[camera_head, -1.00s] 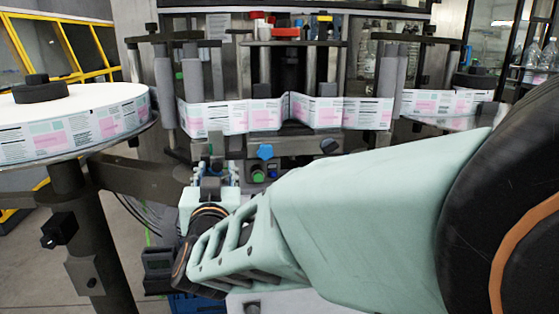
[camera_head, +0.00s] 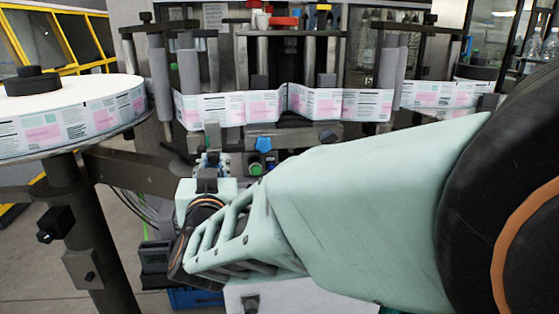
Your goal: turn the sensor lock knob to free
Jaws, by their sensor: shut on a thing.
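My gripper (camera_head: 208,162) is in front of the labelling machine, left of centre, pointing away from the camera. Its pale green body and the black wrist show, while the fingertips are small and dark against the machine. It is shut on a small part there, which I take for the sensor lock knob. That knob is hidden by the gripper, so its setting cannot be read. A blue star-shaped knob (camera_head: 264,144) sits to the right, apart from the gripper. A dark knob (camera_head: 328,137) is further right.
A label web (camera_head: 245,108) runs across the machine between grey rollers. A large label reel (camera_head: 70,118) stands at left on a dark post. A green button (camera_head: 256,168) lies close beside my forearm, which covers much of the lower right.

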